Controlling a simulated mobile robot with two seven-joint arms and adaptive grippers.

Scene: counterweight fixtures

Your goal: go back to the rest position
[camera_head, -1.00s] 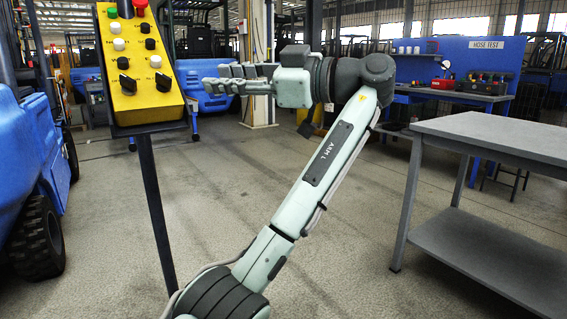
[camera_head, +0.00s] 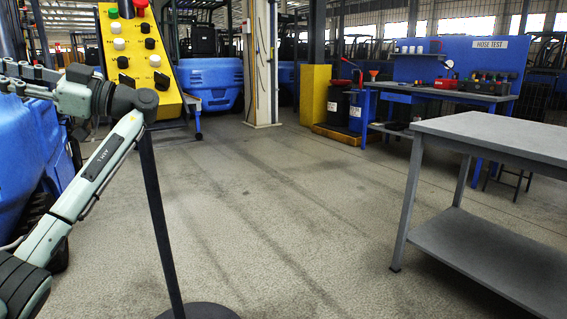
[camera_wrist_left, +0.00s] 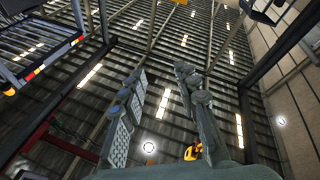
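My left gripper (camera_head: 20,78) is at the left edge of the head view, with its arm rising from the lower left corner. It also shows in the left wrist view (camera_wrist_left: 160,74), where its two fingers stand apart with nothing between them. That camera looks up at the roof beams and lights. My left wrist overlaps the lower left part of the yellow control panel (camera_head: 137,50) in the head view; I cannot tell the gap between them. My right gripper is not in view.
The panel stands on a dark post (camera_head: 155,205) with a round foot. A blue forklift (camera_head: 30,150) is behind my left arm. A grey table (camera_head: 490,140) stands at right, and a blue hose test bench (camera_head: 440,95) is farther back. The middle floor is clear.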

